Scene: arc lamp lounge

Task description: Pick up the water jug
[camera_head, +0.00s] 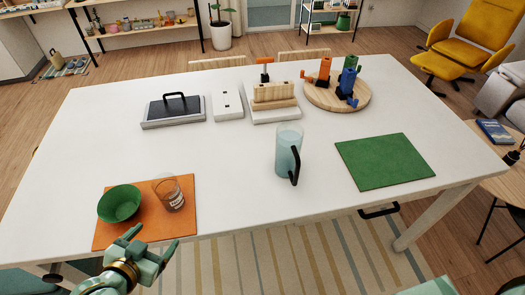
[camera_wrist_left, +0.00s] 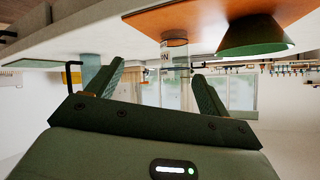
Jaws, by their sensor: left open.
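The water jug (camera_head: 288,150) is a pale blue translucent cylinder with a black handle, standing upright near the middle of the white table. Its handle faces the near edge, slightly right. In the left wrist view, which is upside down, the jug (camera_wrist_left: 91,72) shows partly behind one finger. My left gripper (camera_head: 154,242) is open and empty at the table's near left edge, by the orange mat, well left of and nearer than the jug. Its two fingers also show in the left wrist view (camera_wrist_left: 158,92). My right gripper is not in view.
An orange mat (camera_head: 147,228) holds a green bowl (camera_head: 119,203) and a labelled glass (camera_head: 170,198), close to my left gripper. A green mat (camera_head: 385,161) lies right of the jug. A round wooden board (camera_head: 318,101) stands behind it. The table (camera_head: 225,165) is clear between glass and jug.

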